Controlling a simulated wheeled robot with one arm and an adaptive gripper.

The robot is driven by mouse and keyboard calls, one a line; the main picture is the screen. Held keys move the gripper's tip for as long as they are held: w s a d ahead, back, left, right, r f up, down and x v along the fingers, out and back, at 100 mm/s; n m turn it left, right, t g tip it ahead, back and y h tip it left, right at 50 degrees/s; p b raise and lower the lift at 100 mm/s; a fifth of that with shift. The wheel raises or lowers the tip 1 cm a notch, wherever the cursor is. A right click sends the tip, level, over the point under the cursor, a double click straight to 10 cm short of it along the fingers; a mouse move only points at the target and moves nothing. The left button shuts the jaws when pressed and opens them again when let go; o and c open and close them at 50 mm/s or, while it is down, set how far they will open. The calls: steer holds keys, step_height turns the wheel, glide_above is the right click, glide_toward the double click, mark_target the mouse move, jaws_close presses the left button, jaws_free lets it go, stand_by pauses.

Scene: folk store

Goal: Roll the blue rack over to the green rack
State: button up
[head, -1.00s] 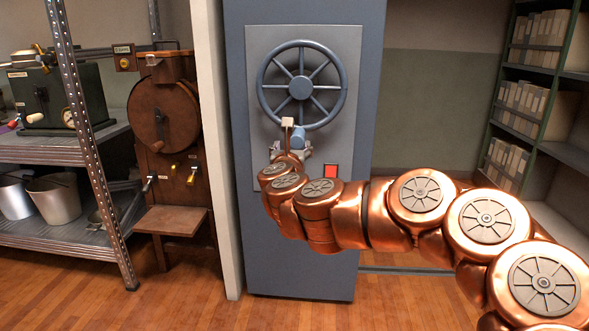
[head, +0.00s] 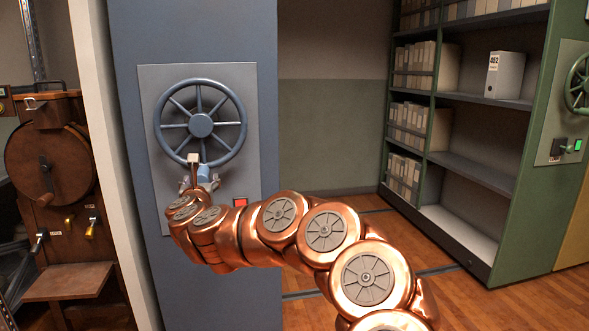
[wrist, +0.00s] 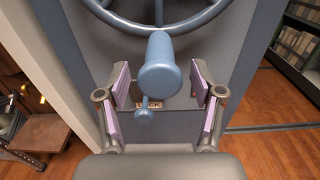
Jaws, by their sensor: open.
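The blue rack (head: 118,120) stands left of centre in the head view, its end panel carrying a blue spoked handwheel (head: 201,125). A thick blue knob (wrist: 160,65) sticks out from the wheel's lower rim. My gripper (head: 200,178) is at this knob; in the wrist view its two pads stand apart on either side of it, with gaps showing. Below the knob is a small blue lever (wrist: 144,115) by a label reading LOCK. A red light (head: 240,203) shows on the panel. The green rack (head: 545,190) stands at the right, with its own green wheel (head: 579,83) and a green light (head: 578,145).
An open aisle with wooden floor (head: 330,212) and floor rails lies between the racks. The green rack's shelves hold pale files and a binder (head: 507,75) marked 452. A white post (head: 105,150) and a brown wooden machine (head: 50,160) stand close left of the blue rack.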

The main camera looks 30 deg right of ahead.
steer(key=p+x, duration=0.1)
steer(key=x, duration=0.2)
steer(key=shift+w+d, duration=0.15)
steer(key=shift+w, duration=0.05)
steer(key=shift+w, duration=0.15)
steer(key=shift+w+d, duration=0.1)
steer(key=shift+w, duration=0.3)
steer(key=shift+c, duration=0.3)
jaws_close()
stand_by(0.5)
